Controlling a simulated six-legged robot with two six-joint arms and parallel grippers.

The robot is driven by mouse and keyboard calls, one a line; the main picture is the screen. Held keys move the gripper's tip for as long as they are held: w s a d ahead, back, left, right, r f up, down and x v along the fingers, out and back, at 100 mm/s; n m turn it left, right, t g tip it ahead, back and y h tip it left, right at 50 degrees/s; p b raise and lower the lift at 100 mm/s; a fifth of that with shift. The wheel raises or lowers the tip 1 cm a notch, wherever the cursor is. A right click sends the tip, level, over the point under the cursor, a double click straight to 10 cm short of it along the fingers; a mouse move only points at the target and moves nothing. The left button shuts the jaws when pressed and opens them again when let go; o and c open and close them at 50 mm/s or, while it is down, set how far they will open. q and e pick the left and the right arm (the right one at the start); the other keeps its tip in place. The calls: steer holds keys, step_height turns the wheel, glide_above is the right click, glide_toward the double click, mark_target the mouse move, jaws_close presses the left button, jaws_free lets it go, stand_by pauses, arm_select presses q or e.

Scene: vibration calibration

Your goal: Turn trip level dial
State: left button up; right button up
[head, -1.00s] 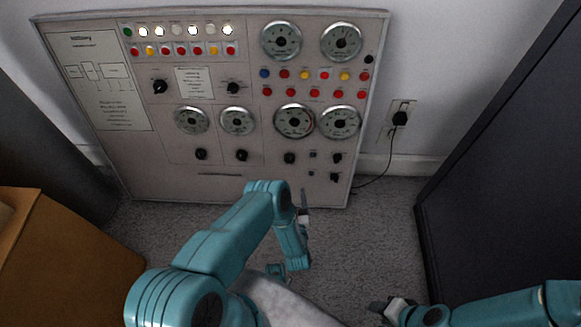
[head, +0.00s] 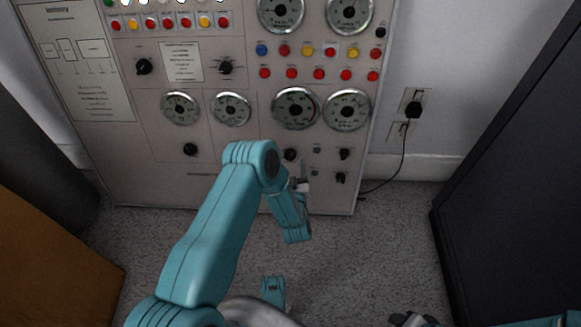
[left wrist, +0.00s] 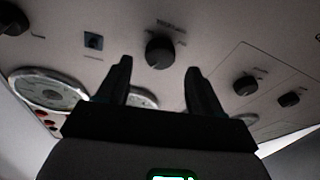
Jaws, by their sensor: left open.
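The grey panel (head: 150,170) carries several black dials; their labels are too small to read, so I cannot tell which is the trip level dial. In the left wrist view, one round black dial (left wrist: 160,52) lies ahead, between and just past the fingertips of my left gripper (left wrist: 159,70). The jaws are open and empty, one finger to each side of its line. In the head view, my left gripper (head: 303,186) is at the panel's lower right, partly hidden by its arm, near a black dial (head: 290,155). My right gripper (head: 412,320) is cut off at the bottom edge.
Two more dials (head: 344,154) (head: 340,177) sit right of my left gripper. Round gauges (head: 295,107) and coloured buttons (head: 318,74) are above. A cable hangs from a wall outlet (head: 413,108). A dark cabinet (head: 510,160) stands right, a brown box (head: 50,260) left. Carpet is clear between.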

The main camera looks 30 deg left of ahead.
arm_select(q)
steer(key=shift+b+x, duration=0.3)
steer(key=shift+x, duration=1.1)
arm_select(e)
steer(key=shift+w+f, duration=0.4)
steer(key=shift+f, duration=0.1)
arm_select(q)
steer(key=c, duration=1.1)
steer(key=shift+o, duration=0.2)
steer(key=shift+n, duration=0.5)
steer(key=shift+n+g+y+p, duration=0.2)
steer(key=shift+n+g, duration=0.25)
steer(key=shift+n, duration=1.05)
steer(key=shift+n+g+y+p, duration=0.1)
steer(key=shift+n+g+p, duration=0.3)
steer(key=shift+n, duration=1.1)
arm_select(e)
steer(key=shift+s+r, duration=0.35)
steer(key=shift+r, duration=0.1)
arm_select(q)
steer(key=o, duration=1.1)
steer(key=shift+c, duration=0.2)
